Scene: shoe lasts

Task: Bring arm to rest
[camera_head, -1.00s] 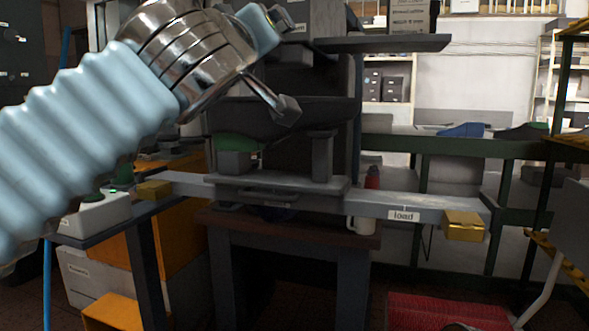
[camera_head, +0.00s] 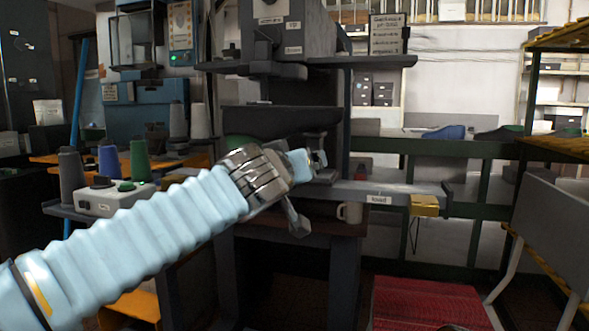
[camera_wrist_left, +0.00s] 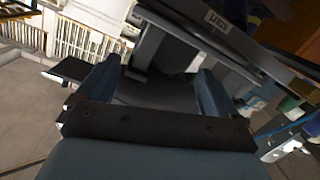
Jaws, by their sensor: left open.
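My left arm comes in from the left in the head view, in a light blue ribbed sleeve with a silver wrist. My left gripper (camera_wrist_left: 155,85) shows two separated fingers in the wrist view, with nothing between them. In the head view the arm's end is in front of the dark press (camera_head: 290,122), hiding part of it. A green object (camera_head: 240,142), partly hidden, sits at the press behind my wrist. Whether the arm touches the press cannot be told. My right gripper is out of view.
A grey bar labelled "load" (camera_head: 379,199) with a yellow block (camera_head: 424,205) extends right from the press. Thread cones (camera_head: 109,161) stand at left. A blue shoe last (camera_head: 445,132) lies on the green rack. A red surface (camera_head: 425,300) is at front right.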

